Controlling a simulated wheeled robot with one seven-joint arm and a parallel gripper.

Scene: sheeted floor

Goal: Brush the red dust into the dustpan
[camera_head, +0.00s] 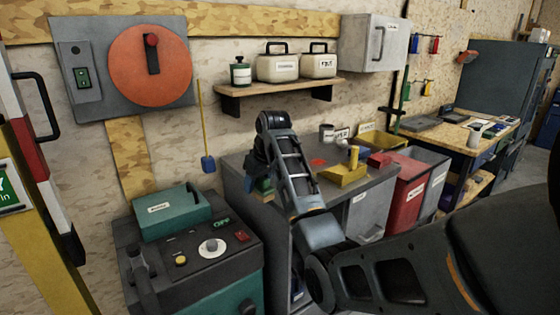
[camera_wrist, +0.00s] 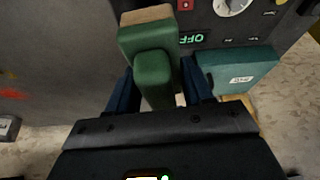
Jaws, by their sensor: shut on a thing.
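A green brush with a tan bristle block (camera_wrist: 147,38) is held between the blue fingers of my gripper (camera_wrist: 160,88), which is shut on its handle. In the head view my gripper (camera_head: 257,172) hangs at the left end of the grey worktop, with a little of the green brush (camera_head: 264,186) showing below it. The red dust (camera_head: 318,161) lies as a small patch on the worktop, right of my gripper; it also shows at the left edge of the wrist view (camera_wrist: 13,94). The yellow dustpan (camera_head: 344,175) sits on the worktop right of the dust, its handle upright.
The grey worktop (camera_head: 376,181) has a tin (camera_head: 326,132) and a yellow bin (camera_head: 381,139) behind the dustpan. A red bin (camera_head: 411,183) stands to the right. A machine with a control panel (camera_head: 204,248) and a teal box (camera_head: 171,212) stands at left. A shelf (camera_head: 280,90) hangs above.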

